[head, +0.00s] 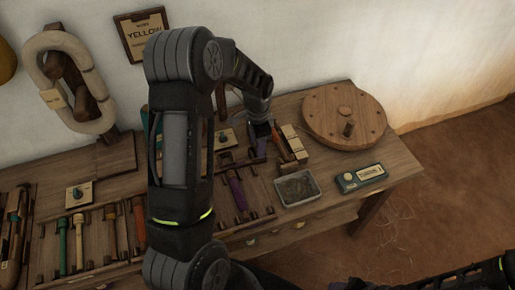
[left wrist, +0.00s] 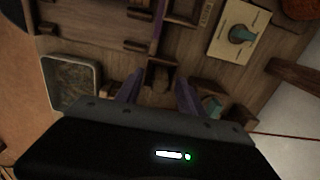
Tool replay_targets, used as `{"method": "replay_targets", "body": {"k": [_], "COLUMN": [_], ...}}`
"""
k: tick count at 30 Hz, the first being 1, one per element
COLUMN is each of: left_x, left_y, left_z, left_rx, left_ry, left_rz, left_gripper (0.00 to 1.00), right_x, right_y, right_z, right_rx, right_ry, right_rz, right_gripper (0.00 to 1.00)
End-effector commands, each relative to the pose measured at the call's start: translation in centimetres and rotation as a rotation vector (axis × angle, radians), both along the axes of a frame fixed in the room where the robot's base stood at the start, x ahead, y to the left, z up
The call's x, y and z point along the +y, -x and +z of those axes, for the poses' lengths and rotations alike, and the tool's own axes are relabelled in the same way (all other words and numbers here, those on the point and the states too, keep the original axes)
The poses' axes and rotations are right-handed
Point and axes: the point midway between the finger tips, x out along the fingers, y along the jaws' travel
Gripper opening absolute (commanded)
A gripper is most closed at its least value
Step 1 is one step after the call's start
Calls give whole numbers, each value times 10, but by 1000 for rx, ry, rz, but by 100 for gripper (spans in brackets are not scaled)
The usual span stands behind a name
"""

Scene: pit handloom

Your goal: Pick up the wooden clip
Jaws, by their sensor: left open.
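My left gripper (head: 262,140) hangs over the right part of the wooden bench, between the purple shuttle and the light blocks. In the left wrist view its two fingers (left wrist: 159,92) are apart. A small brown wooden piece (left wrist: 160,75) shows in the gap between and just beyond the fingertips. It looks like the wooden clip, but the picture is dark and I cannot be sure. Whether the fingers touch it cannot be told. In the head view the gripper hides this spot. My right gripper is out of view; part of my right arm shows at the bottom right.
A grey tray (head: 297,187) with dark contents, light wooden blocks (head: 294,142), a green box with a label (head: 361,178) and a round wooden disc (head: 344,115) stand close by. Purple shuttle (head: 237,191) lies in a holder. A square plate with a knob (left wrist: 239,33) also shows.

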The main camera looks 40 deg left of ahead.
Motion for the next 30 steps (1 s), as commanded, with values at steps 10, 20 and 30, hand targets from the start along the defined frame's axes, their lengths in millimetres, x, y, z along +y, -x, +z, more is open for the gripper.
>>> {"method": "replay_targets", "body": {"k": [10, 20, 30], "left_x": [0, 0, 0], "left_y": [0, 0, 0], "left_z": [-6, -6, -6], "left_rx": [-1, -1, -1], "left_ry": [0, 0, 0], "left_rz": [0, 0, 0], "left_gripper": [45, 45, 18], "right_x": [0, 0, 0], "right_y": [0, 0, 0], "right_z": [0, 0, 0], "right_rx": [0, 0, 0], "right_ry": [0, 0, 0], "right_rz": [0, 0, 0], "right_gripper": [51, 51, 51]}}
